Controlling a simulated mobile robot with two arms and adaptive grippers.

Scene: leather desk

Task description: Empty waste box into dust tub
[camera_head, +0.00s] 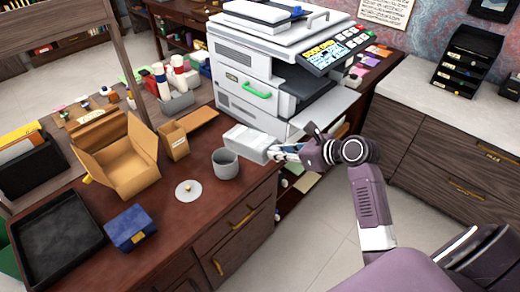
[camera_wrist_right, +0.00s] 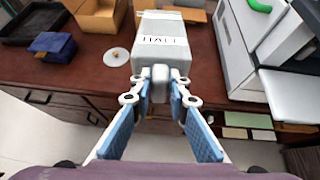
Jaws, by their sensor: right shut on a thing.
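A white box with dark lettering (camera_wrist_right: 165,35), likely the waste box, has a grey grip at its near end. My right gripper (camera_wrist_right: 160,88) is shut on this grip, one blue-padded finger on each side. In the head view the white box (camera_head: 250,143) is level, in front of the copier, with my right gripper (camera_head: 290,153) at its right end. I cannot tell if it touches the desk. A grey round tub (camera_head: 224,163), likely the dust tub, stands upright and open just in front of it. A pale round lid with a knob (camera_head: 188,191) lies left of the tub. My left gripper is not in view.
The large white copier (camera_head: 250,75) stands close behind the box. An open cardboard box (camera_head: 120,160), a small carton (camera_head: 174,142), a blue box (camera_head: 130,229) and a black tray (camera_head: 55,240) stand to the left. The desk's front edge is near the tub.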

